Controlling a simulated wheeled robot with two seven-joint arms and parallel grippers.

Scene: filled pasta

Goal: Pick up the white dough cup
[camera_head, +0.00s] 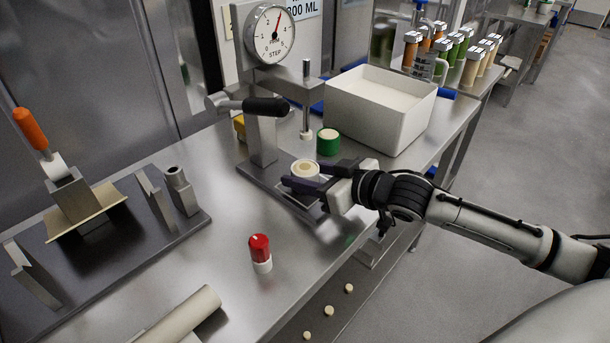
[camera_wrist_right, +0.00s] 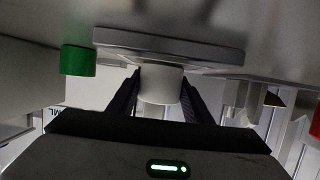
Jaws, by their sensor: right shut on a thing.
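The white dough cup (camera_head: 304,170) has a pale tan filling in its top and sits at the base plate of the lever press. It also shows in the right wrist view (camera_wrist_right: 161,84) between the two dark fingers. My right gripper (camera_head: 308,179) reaches in from the right and is shut on the cup, one finger on each side. In the right wrist view the gripper (camera_wrist_right: 160,92) has its fingers against the cup's sides. Whether the cup still touches the plate (camera_head: 262,180) is hard to tell. My left gripper is not in view.
A green cup (camera_head: 328,142) stands just behind the gripper, near a large white bin (camera_head: 379,108). The press lever (camera_head: 262,106) and dial (camera_head: 270,34) rise behind the cup.

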